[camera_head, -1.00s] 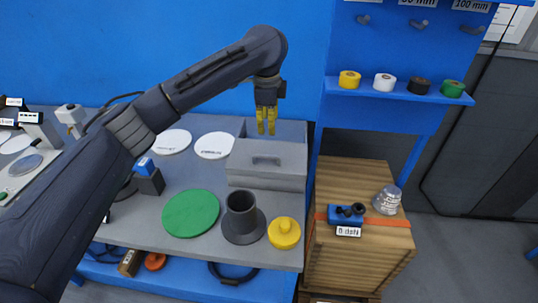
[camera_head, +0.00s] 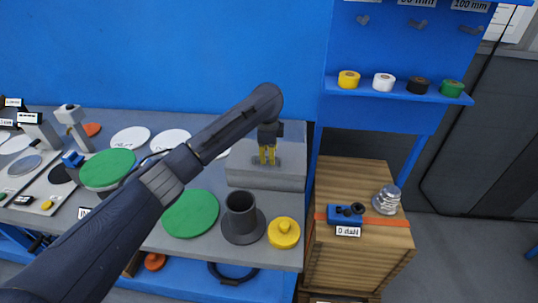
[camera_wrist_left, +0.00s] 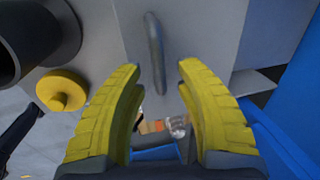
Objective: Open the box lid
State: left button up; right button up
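The grey box (camera_head: 265,181) stands at the right rear of the bench, with a grey lid (camera_head: 243,158) on top. The lid's raised bar handle (camera_wrist_left: 155,52) shows in the left wrist view. My left gripper (camera_head: 267,160) is over the lid at the handle, pointing down. In the left wrist view its yellow fingers (camera_wrist_left: 160,68) are open, one on each side of the handle, with gaps visible. In the head view the gripper partly hides the handle. My right gripper is in neither view.
A dark flanged cylinder (camera_head: 241,222), a yellow knobbed disc (camera_head: 284,233) and a green disc (camera_head: 190,214) lie in front of the box. A wooden crate (camera_head: 350,180) stands to the right. A blue wall (camera_head: 150,50) rises behind.

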pick_arm(q)
jog(key=shift+f, duration=0.4)
grip_shut()
dwell(0.4)
